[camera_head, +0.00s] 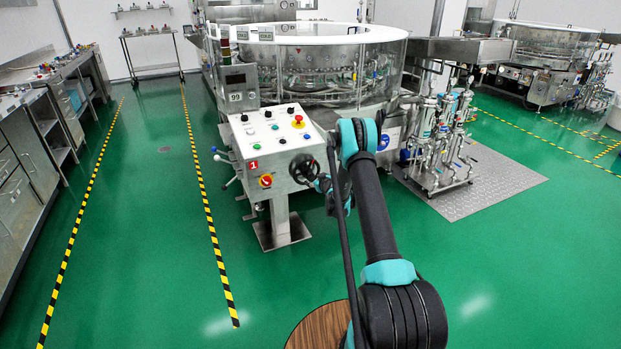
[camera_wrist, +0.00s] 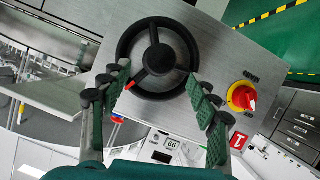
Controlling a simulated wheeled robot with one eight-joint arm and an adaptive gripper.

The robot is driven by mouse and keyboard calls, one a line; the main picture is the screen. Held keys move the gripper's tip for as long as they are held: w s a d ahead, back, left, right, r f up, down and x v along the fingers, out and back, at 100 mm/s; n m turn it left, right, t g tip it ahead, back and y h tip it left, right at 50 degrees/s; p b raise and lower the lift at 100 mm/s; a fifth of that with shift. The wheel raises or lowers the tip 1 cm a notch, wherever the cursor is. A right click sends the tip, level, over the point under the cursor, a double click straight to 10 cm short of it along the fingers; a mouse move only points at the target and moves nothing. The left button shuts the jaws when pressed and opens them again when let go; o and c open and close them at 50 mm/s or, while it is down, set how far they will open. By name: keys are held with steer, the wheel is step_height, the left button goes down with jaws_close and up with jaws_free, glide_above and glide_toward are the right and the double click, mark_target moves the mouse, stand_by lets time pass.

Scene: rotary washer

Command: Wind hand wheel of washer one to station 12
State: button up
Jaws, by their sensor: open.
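The black three-spoked hand wheel (camera_head: 304,169) is on the side of the console (camera_head: 275,138) marked with a red 1. In the wrist view the hand wheel (camera_wrist: 157,58) faces me, with a small red mark at its lower-left rim. My gripper (camera_wrist: 155,76) is open, its green fingers on either side of the wheel's lower part; I cannot tell whether they touch the rim. In the head view my gripper (camera_head: 321,183) is small and partly hidden by my arm. A display (camera_head: 236,85) above the console reads 99; a display in the wrist view (camera_wrist: 171,146) appears inverted.
A red-and-yellow rotary switch (camera_head: 266,181) sits beside the wheel; it also shows in the wrist view (camera_wrist: 242,97). The round glass-walled washer (camera_head: 325,75) stands behind the console. Piping (camera_head: 442,140) stands to the right. Green floor is clear left of the console.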

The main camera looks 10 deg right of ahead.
mark_target(311, 177)
steer(key=x, duration=0.7)
steer(key=shift+w+a, duration=0.1)
steer(key=shift+w, duration=0.1)
jaws_close()
